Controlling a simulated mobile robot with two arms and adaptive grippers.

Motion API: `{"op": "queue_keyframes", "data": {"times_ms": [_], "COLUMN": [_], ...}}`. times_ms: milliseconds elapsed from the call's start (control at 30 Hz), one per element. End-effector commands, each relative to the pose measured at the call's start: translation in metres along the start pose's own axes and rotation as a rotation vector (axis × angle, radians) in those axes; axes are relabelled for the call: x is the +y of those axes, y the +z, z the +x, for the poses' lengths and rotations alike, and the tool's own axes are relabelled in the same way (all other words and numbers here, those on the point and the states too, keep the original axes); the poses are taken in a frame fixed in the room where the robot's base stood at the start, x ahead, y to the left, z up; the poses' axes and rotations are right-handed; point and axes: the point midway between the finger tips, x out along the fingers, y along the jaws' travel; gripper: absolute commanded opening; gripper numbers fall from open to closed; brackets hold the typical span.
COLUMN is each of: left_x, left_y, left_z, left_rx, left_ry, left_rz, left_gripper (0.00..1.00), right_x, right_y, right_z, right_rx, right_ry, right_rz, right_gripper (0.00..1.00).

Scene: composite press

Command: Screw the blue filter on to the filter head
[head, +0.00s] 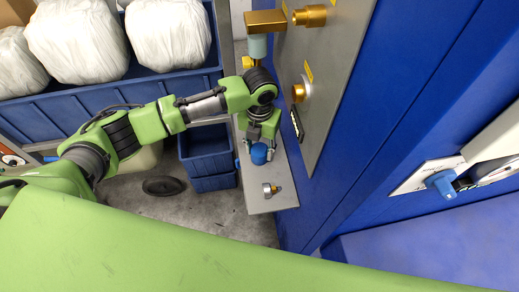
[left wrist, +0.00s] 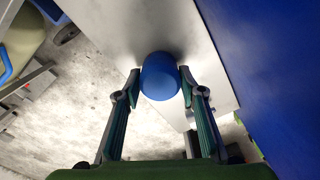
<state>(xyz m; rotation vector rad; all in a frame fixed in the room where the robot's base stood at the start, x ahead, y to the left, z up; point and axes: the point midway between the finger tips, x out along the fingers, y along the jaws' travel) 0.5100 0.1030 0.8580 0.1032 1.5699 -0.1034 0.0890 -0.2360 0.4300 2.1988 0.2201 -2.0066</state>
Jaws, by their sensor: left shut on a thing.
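The blue filter (head: 259,155) shows as a rounded blue body at the end of my left arm, over a grey metal shelf (head: 258,203). My left gripper (head: 258,148) is shut on it. In the left wrist view, the blue filter (left wrist: 159,78) sits between the two fingertips of my left gripper (left wrist: 160,88), one on each side. A small grey fitting with a brass part (head: 270,190) stands on the shelf, nearer the front and apart from the filter. I cannot tell for certain which fitting is the filter head. My right gripper is not in view.
A grey panel with brass fittings (head: 299,93) rises beside my left gripper on the blue press (head: 350,170). A brass block with a pale cylinder (head: 258,46) is behind. Blue bins (head: 208,158) stand left of the shelf. A blue-handled switch (head: 441,183) is at right.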

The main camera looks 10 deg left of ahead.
Motion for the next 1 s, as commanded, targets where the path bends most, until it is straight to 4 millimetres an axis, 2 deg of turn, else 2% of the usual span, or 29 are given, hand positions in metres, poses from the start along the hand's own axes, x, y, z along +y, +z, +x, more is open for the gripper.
{"op": "queue_keyframes", "data": {"times_ms": [800,1000], "left_x": [0.0,0.0], "left_y": [0.0,0.0], "left_z": [-0.044,-0.047], "left_rx": [-0.001,-0.001], "left_ry": [0.0,0.0], "left_rz": [0.0,0.0], "left_gripper": [0.14,0.14], "right_x": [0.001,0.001], "right_y": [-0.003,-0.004], "right_z": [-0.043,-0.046], "right_rx": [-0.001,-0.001], "right_ry": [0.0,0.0], "right_rz": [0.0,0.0], "right_gripper": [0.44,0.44]}}
